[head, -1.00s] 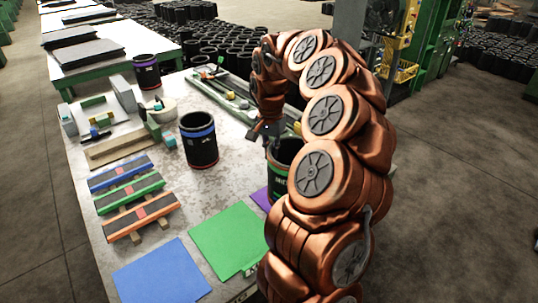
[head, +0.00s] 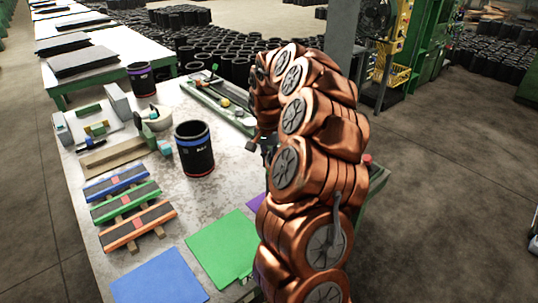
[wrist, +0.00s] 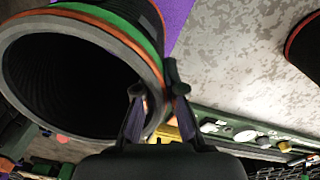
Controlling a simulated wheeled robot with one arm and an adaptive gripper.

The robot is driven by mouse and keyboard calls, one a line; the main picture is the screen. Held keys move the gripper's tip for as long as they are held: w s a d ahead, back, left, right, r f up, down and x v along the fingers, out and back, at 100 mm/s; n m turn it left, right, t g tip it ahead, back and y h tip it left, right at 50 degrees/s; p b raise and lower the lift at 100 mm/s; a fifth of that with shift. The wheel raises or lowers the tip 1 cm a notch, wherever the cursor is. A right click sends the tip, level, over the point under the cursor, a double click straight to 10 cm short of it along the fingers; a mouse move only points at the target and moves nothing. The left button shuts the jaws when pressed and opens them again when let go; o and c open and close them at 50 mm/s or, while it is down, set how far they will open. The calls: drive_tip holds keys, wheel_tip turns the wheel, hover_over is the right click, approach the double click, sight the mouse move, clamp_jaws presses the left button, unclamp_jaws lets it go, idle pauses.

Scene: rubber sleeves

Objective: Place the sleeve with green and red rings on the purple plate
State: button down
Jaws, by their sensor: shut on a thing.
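The sleeve with green and red rings (wrist: 150,45) is a black open tube at the upper left of the wrist view, its wide mouth facing the camera. My gripper (wrist: 152,92) is shut on its wall, one finger inside the mouth and one outside. The purple plate (wrist: 178,22) shows beside the sleeve in the wrist view. In the head view, a strip of the purple plate (head: 256,201) shows left of my arm. My gripper (head: 262,150) is partly visible there, while my arm hides the sleeve. I cannot tell whether the sleeve touches the plate.
A blue-ringed sleeve (head: 194,150) stands mid-table, and a purple-ringed one (head: 141,79) stands farther back. Green (head: 222,245) and blue (head: 160,276) plates lie in front. Striped blocks (head: 122,202) lie at left. A long green tray (head: 217,104) lies behind.

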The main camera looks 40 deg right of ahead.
drive_tip(key=shift+f, duration=0.6)
drive_tip(key=c, duration=1.3)
unclamp_jaws()
drive_tip(key=shift+f, duration=0.15)
drive_tip(key=shift+w+r+b, duration=0.1)
drive_tip(key=shift+r+b, duration=0.7)
drive_tip(key=shift+r, duration=5.35)
